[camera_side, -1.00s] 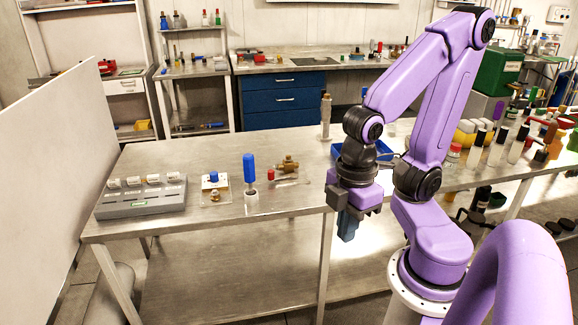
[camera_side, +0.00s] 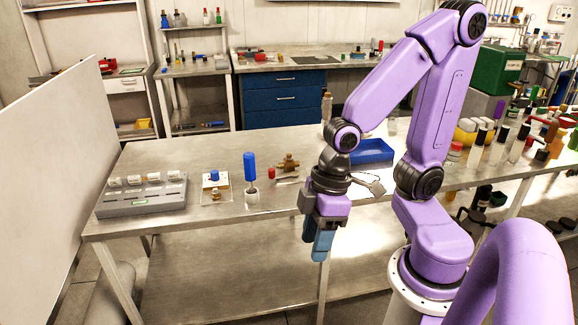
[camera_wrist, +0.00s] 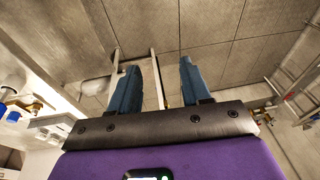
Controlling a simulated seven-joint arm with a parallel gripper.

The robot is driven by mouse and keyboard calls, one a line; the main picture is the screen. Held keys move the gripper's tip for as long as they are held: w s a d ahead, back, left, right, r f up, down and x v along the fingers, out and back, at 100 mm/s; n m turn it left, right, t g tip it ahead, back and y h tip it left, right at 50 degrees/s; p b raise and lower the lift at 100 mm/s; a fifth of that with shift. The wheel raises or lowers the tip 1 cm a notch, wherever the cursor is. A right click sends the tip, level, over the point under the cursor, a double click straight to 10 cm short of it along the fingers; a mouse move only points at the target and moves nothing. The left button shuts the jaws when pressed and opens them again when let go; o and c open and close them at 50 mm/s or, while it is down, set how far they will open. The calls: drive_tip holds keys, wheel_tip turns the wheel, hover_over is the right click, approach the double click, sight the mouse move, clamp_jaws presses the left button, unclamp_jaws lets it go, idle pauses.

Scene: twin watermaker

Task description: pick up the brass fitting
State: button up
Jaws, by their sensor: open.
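In the side view a tee-shaped brass fitting (camera_side: 288,162) lies on the steel table beside a small red-capped piece (camera_side: 271,173). A smaller brass piece (camera_side: 217,197) sits on a clear plate with a blue knob, farther left. I cannot tell which one the task means. My gripper (camera_side: 318,243) hangs at the table's front edge, right of and nearer the camera than both. Its blue fingers point down, and it touches neither. In the wrist view my gripper (camera_wrist: 160,66) is open and empty, with floor between its fingers.
A blue-handled tool (camera_side: 250,167) stands upright between the two brass pieces. A blue tray (camera_side: 372,150) lies behind my arm. Several bottles (camera_side: 495,145) crowd the right. A white panel (camera_side: 60,190) borders the left.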

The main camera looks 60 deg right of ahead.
drive_tip(key=w+f+m+t+y, duration=0.1)
drive_tip(key=w+f+m+t, duration=0.3)
drive_tip(key=w, duration=0.6)
drive_tip(key=m+t+h, duration=0.5)
drive_tip(key=m+h, duration=0.8)
drive_tip(key=m, duration=0.1)
approach(289, 155)
drive_tip(key=shift+x, duration=5.35)
drive_tip(key=shift+s, duration=0.1)
clamp_jaws()
